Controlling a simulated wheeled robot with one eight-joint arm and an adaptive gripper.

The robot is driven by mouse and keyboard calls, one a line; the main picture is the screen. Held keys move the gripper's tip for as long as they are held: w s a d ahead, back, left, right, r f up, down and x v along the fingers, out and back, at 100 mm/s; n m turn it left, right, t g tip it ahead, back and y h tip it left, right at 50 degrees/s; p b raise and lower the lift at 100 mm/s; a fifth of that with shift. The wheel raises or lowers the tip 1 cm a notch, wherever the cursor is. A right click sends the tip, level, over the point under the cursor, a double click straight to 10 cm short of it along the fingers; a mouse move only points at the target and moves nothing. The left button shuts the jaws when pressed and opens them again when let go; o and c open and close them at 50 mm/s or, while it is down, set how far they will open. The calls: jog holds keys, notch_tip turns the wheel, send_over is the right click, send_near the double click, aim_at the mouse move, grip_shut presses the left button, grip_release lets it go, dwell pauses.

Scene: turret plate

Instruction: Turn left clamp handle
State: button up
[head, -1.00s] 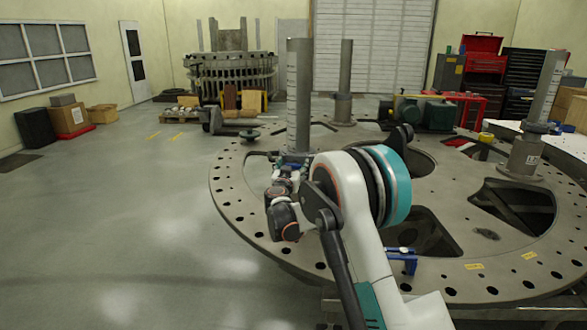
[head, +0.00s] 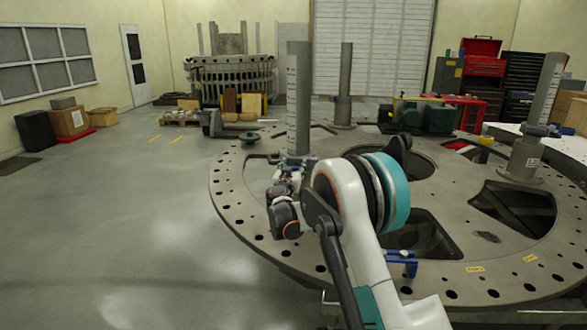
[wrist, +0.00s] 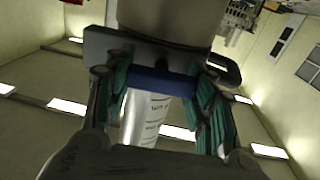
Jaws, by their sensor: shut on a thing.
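The left column (head: 298,100), grey with a ruled scale, stands on the big round turret plate (head: 235,205). My gripper (wrist: 158,72) fills the wrist view, with one teal-padded finger on each side of a blue bar, the clamp handle (wrist: 162,84). It is shut on this handle, which lies across between the fingers. A dark grey clamp body (wrist: 110,45) with a slotted end sits just beyond the fingers, against the column. In the head view my gripper is at the column's foot, and my own arm largely hides it and the handle.
Another column (head: 345,85) stands at the back and one (head: 545,100) at the right. A blue clamp (head: 402,262) sits on the plate's front edge, right of my arm. The plate has large openings. The floor (head: 120,220) at left is clear.

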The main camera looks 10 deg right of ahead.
jog(key=shift+n, duration=0.3)
jog(key=n, duration=0.3)
jog(key=shift+a+n, duration=0.15)
jog(key=shift+n, duration=0.25)
jog(key=n, duration=0.4)
jog(key=shift+w+a+f+n, duration=0.1)
jog(key=shift+n, duration=0.2)
jog(key=n, duration=0.4)
jog(key=shift+f, duration=0.1)
jog(key=n, duration=0.4)
jog(key=shift+a+f+n+p, duration=0.1)
jog(key=shift+n+p, duration=0.2)
jog(key=o, duration=1.1)
